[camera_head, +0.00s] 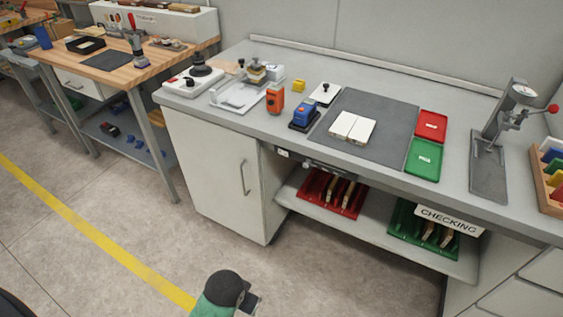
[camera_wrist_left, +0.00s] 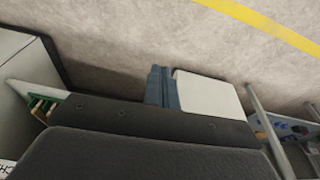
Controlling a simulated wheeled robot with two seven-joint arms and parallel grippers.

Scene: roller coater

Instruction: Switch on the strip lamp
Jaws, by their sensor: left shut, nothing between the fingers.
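In the head view a narrow fixture (camera_head: 330,166) runs under the front edge of the grey bench; it may be the strip lamp, and I see no clear glow from it. A small white box with a dark mark (camera_head: 283,153) sits at its left end; I cannot tell whether it is the switch. My left gripper (camera_wrist_left: 162,86) is shut and empty in the left wrist view. In the head view its arm shows at the bottom, over the floor, well apart from the bench. My right gripper is not in view.
The bench top (camera_head: 455,200) carries a grey mat, a red and a green tray, and several devices. Below are a white cabinet (camera_head: 215,165) and a shelf (camera_head: 375,228) with red and green racks. The floor in front is clear.

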